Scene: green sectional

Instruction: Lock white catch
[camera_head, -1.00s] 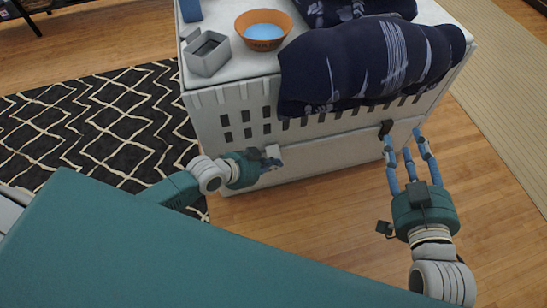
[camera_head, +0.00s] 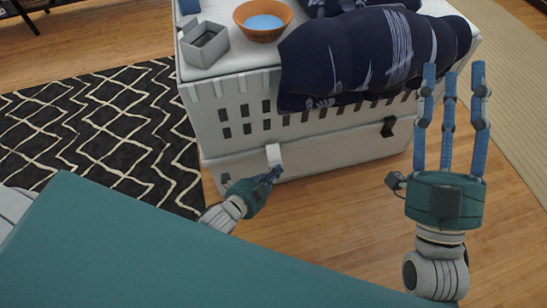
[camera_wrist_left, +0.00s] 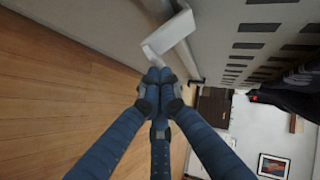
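The white catch (camera_head: 273,155) is on the front side of the light grey pet crate (camera_head: 350,147), near the seam between its upper and lower parts. In the left wrist view the catch (camera_wrist_left: 168,34) looks tilted out from the crate wall. My left gripper (camera_head: 274,174) is just below the catch, its fingers drawn together at the tips. In the left wrist view its fingertips (camera_wrist_left: 158,78) are at the catch's lower end; I cannot tell whether they touch it. My right gripper (camera_head: 452,75) is open and empty, fingers spread upward, right of the crate.
A dark catch (camera_head: 388,127) sits on the crate's right front. An orange bowl (camera_head: 264,21), a grey square container (camera_head: 204,44) and a dark blue patterned cloth (camera_head: 370,55) are on top. A black patterned rug (camera_head: 105,130) lies left; wooden floor is clear in front.

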